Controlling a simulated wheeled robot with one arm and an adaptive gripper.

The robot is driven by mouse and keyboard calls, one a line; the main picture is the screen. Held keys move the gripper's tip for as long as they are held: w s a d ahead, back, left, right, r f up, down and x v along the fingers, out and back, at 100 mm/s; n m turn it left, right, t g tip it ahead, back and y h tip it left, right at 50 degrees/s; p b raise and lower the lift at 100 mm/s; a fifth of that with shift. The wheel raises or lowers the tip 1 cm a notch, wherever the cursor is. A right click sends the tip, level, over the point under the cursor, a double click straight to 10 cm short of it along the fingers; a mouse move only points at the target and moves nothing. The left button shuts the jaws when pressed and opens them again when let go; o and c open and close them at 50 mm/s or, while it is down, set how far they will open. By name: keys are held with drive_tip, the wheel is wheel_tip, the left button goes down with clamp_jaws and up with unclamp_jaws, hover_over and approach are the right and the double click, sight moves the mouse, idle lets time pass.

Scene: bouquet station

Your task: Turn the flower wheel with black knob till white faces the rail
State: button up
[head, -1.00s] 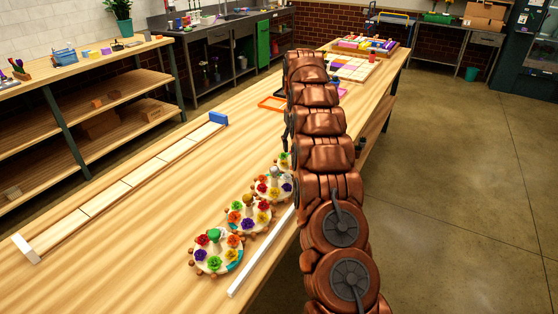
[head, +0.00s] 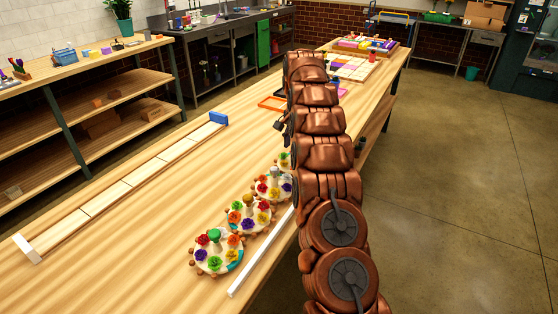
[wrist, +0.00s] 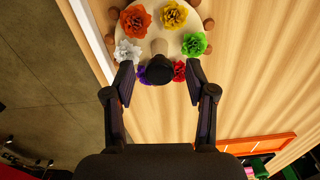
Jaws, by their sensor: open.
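In the wrist view, a round cream flower wheel (wrist: 160,35) with wooden pegs carries orange, yellow, green, red, purple and white flowers. Its black knob (wrist: 159,71) stands on a tan post. The white flower (wrist: 127,51) is on the wheel's left side, towards a pale strip, seemingly the rail (wrist: 91,40). My gripper (wrist: 160,78) is open, its fingers apart on either side of the knob, with no clear contact. The purple and red flowers are partly hidden behind knob and fingers. In the head view, my arm covers most of this area; my gripper's dark edge (head: 281,125) shows.
A white rail (head: 262,252) runs along the bench's right edge. An orange frame (head: 272,103) lies farther back.

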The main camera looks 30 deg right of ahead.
drive_tip(key=m+p, duration=0.1)
drive_tip(key=m, duration=0.4)
drive_tip(key=shift+m, duration=0.3)
drive_tip(key=m+p, duration=0.2)
drive_tip(key=m, duration=0.2)
drive_tip(key=shift+r+m, duration=0.15)
drive_tip(key=shift+m, duration=0.25)
drive_tip(key=m+p, duration=0.2)
drive_tip(key=m, duration=0.1)
drive_tip(key=shift+s, duration=0.1)
drive_tip(key=m+p, duration=0.3)
drive_tip(key=shift+d+r, duration=0.1)
drive_tip(key=m+p, duration=0.3)
drive_tip(key=shift+r+b, duration=1.45)
drive_tip(key=shift+r, duration=2.2)
drive_tip(key=s+a+r+n+b, duration=0.1)
drive_tip(key=s+a+r+n, duration=0.2)
drive_tip(key=s+a+n, duration=0.5)
drive_tip(key=s+a+r+n+g+b, duration=0.1)
drive_tip(key=s+a+r+n+b, duration=0.1)
drive_tip(key=s+a+n, duration=0.7)
drive_tip(key=s+a+r, duration=0.1)
drive_tip(key=s, duration=0.4)
drive_tip(key=shift+a, duration=0.4)
